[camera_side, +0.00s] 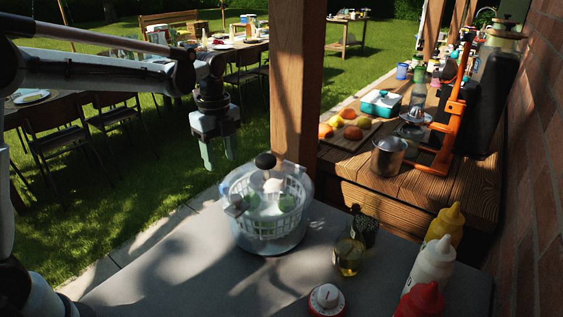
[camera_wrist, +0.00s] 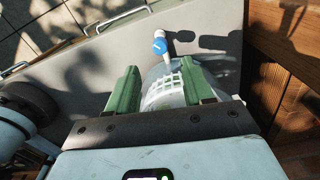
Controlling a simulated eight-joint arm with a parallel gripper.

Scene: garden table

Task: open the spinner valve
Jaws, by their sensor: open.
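The salad spinner (camera_side: 268,240) stands on the grey table in the side view. My gripper (camera_side: 218,160) hangs up and to the left of the knob, fingers pointing down, apart from the spinner and empty. In the wrist view my gripper (camera_wrist: 161,66) shows two green fingers spread apart. Part of the spinner's white slotted basket (camera_wrist: 165,91) shows beyond and between them; the rest is hidden by the gripper.
A wooden post (camera_side: 295,85) rises just behind the spinner. An oil bottle (camera_side: 348,256), a red and white timer (camera_side: 326,299) and yellow (camera_side: 443,224), white (camera_side: 430,265) and red (camera_side: 421,301) squeeze bottles stand right. A metal pot (camera_side: 388,157) sits on the wooden counter. The table's left front is clear.

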